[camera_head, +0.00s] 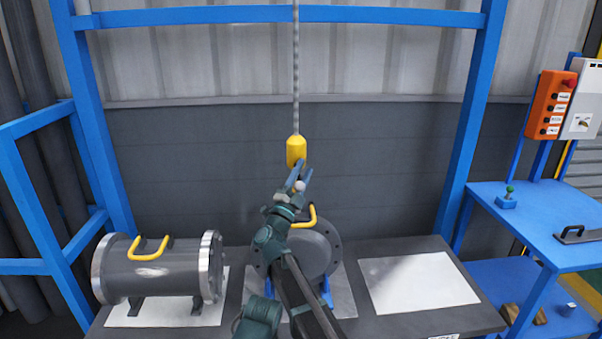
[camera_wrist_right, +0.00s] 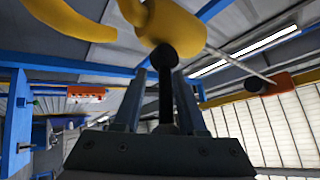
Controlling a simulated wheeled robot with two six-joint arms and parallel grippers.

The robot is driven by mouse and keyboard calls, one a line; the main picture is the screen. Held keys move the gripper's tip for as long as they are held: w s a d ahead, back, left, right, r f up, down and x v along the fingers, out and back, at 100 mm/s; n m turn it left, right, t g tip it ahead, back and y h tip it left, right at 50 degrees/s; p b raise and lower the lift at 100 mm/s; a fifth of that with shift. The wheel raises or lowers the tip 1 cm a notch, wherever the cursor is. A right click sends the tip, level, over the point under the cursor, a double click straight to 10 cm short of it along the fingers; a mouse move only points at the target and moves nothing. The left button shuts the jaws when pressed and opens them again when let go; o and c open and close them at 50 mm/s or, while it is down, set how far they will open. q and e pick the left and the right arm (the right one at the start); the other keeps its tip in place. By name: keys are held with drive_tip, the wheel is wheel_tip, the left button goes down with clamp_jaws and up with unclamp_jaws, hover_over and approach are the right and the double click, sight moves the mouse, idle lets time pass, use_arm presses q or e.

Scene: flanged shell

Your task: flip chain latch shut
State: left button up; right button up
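A yellow hoist block (camera_head: 296,148) hangs on a chain (camera_head: 296,70) above the bench. In the right wrist view the yellow block (camera_wrist_right: 178,27) is close at the top, and a curved yellow piece (camera_wrist_right: 70,20), perhaps its hook, is at the upper left. A black lever with a round knob (camera_wrist_right: 165,56), apparently the latch, stands between the fingers. My right gripper (camera_head: 300,177) is just below the block. Its fingers (camera_wrist_right: 160,100) are apart on either side of the lever; I cannot tell whether either touches it. My left gripper is not seen.
A grey flanged shell (camera_head: 155,268) with a yellow handle lies on the bench at left. A round flanged cover (camera_head: 316,250) with a yellow handle stands behind my arm. A blank white sheet (camera_head: 418,282) lies at right. A blue frame (camera_head: 475,110) surrounds the bench.

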drive_tip(key=shift+o, duration=0.5)
drive_tip(key=shift+s+d+r, duration=0.15)
drive_tip(key=shift+s+d, duration=0.1)
drive_tip(key=shift+s, duration=0.05)
drive_tip(key=shift+w+a, duration=0.15)
